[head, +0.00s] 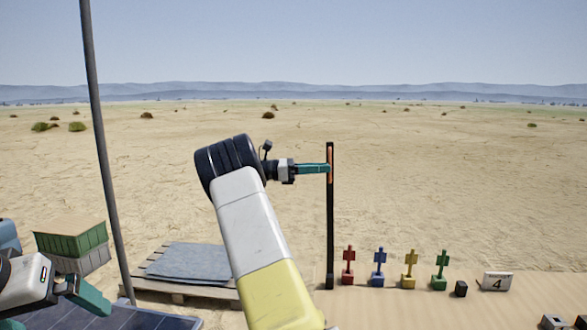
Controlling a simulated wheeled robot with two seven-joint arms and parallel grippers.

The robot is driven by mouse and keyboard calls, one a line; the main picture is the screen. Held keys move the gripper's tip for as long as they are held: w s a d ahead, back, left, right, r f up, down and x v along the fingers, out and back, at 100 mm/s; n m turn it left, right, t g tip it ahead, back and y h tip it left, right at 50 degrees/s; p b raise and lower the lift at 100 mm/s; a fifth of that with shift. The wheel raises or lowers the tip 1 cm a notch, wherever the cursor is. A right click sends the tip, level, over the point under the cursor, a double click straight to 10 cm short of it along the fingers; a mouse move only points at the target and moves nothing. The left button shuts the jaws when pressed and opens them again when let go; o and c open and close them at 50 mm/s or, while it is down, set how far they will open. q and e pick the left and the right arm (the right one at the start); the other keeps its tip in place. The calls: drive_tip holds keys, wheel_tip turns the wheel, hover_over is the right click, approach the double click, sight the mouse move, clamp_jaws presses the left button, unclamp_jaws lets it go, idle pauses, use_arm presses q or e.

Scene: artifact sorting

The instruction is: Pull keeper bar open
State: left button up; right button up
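A dark upright bar (330,225) stands in the middle of the head view, with an orange strip (330,162) near its top. I take it to be the keeper bar. My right gripper (325,168) reaches it from the left at the height of the orange strip. Its teal fingers are seen edge-on and meet the bar in the picture. Whether they grip it cannot be made out. My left gripper (62,312) is low at the left edge, partly cut off, with teal fingers spread apart and nothing seen between them. It is far from the bar.
A tan table (400,310) at lower right carries red (348,268), blue (378,268), yellow (409,270) and green (440,271) pieces and a sign marked 4 (497,282). A grey pole (103,150), a pallet (170,287) and a green crate (72,240) stand left.

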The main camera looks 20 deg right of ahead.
drive_tip(key=shift+o, duration=1.3)
drive_tip(key=v, duration=0.7)
drive_tip(key=shift+a, duration=0.35)
drive_tip(key=shift+w, duration=0.1)
